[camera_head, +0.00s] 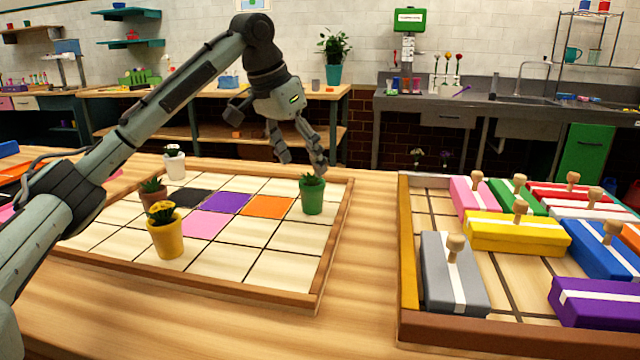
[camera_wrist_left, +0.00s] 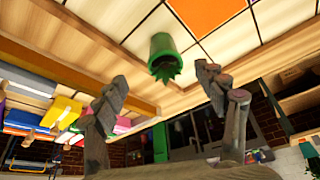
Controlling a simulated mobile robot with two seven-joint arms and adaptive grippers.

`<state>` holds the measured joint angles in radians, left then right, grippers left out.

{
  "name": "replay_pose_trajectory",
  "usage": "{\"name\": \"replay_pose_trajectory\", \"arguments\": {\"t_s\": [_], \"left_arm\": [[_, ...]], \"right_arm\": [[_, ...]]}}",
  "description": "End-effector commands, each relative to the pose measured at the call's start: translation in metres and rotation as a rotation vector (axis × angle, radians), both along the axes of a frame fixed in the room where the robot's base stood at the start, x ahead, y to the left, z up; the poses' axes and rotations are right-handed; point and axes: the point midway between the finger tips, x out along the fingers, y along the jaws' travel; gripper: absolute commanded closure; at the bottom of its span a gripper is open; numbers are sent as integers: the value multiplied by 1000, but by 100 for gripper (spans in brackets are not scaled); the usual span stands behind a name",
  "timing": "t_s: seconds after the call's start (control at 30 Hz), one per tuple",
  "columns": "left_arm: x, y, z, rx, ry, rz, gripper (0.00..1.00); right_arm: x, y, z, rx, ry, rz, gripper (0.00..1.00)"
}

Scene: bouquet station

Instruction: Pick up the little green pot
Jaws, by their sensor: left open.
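The little green pot (camera_head: 312,197) holds a small spiky plant and stands upright at the right side of the tiled tray (camera_head: 232,263). My left gripper (camera_head: 301,167) is open just above and behind the pot, close to the plant's tips. In the left wrist view the green pot (camera_wrist_left: 161,52) appears beyond the two spread fingers (camera_wrist_left: 163,82), roughly centred between them. Nothing is between the fingers, and I cannot tell whether a finger touches the plant. My right gripper is in neither view.
A yellow pot (camera_head: 166,236), a brown pot (camera_head: 153,196) and a white pot (camera_head: 175,165) stand on the tray's left part. A second tray (camera_head: 410,294) at right holds several knobbed, coloured boxes. Bare wooden table lies between the trays.

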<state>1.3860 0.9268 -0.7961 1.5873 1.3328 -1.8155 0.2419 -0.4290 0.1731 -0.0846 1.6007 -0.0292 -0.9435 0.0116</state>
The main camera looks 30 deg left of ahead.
Motion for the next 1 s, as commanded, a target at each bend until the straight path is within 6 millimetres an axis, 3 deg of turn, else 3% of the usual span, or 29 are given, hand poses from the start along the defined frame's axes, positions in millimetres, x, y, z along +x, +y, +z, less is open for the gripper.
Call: {"name": "replay_pose_trajectory", "arguments": {"t_s": [0.43, 0.67, 0.93, 1.0], "left_arm": [[22, -2, -39, 0, 3, 3, 29], [36, -4, -65, 0, 2, 2, 29], [37, -4, -68, -1, 0, 2, 29], [37, -4, -68, -1, 0, 2, 38]], "right_arm": [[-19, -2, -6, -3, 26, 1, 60], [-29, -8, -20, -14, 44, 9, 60], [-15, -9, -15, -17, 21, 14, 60], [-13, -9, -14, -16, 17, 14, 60]]}}
